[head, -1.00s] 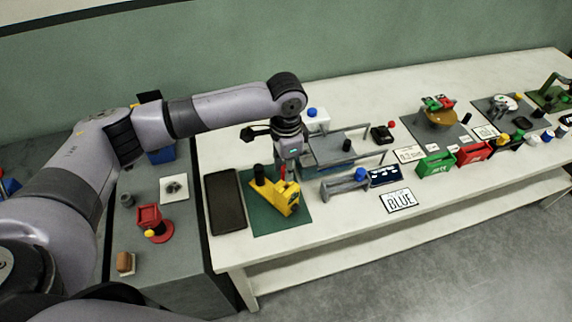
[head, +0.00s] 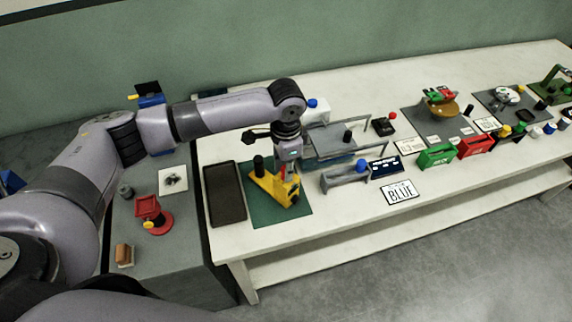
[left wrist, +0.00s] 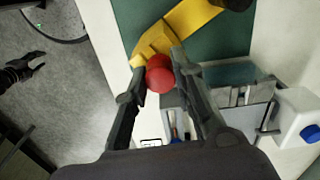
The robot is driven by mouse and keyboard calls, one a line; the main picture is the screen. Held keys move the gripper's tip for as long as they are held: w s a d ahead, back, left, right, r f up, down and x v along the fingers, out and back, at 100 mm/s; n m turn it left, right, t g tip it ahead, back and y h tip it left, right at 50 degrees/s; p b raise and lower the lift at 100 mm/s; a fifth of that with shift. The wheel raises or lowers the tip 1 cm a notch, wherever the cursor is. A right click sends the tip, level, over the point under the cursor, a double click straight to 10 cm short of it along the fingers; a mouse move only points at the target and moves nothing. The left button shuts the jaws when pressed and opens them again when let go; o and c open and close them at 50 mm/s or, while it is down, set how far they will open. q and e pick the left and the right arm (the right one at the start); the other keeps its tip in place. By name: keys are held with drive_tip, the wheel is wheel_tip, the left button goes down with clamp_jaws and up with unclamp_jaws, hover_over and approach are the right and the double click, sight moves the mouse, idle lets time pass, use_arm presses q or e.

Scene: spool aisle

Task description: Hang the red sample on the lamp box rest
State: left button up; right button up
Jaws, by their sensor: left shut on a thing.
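My left gripper (head: 288,178) is low over the yellow stand (head: 268,185), which sits on the green mat (head: 265,212). In the left wrist view, the gripper fingers (left wrist: 160,80) are shut on the red sample (left wrist: 158,72), which shows as a round red top. The sample is right beside the end of the yellow stand; I cannot tell whether they touch. The head view shows only a little red between the fingers. I cannot tell for sure which thing is the lamp box rest.
A dark tray (head: 225,194) lies left of the mat. A grey holder with a blue knob (head: 345,177) and a grey rail frame (head: 330,142) stand to the right. A red stand (head: 152,215) is on the grey side bench.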

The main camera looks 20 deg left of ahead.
use_arm(q)
drive_tip(key=o, duration=1.1)
drive_tip(key=shift+f, duration=0.1)
wheel_tip(320, 180, up, 12)
drive_tip(key=shift+r, duration=0.1)
use_arm(e)
drive_tip(key=shift+d, duration=0.1)
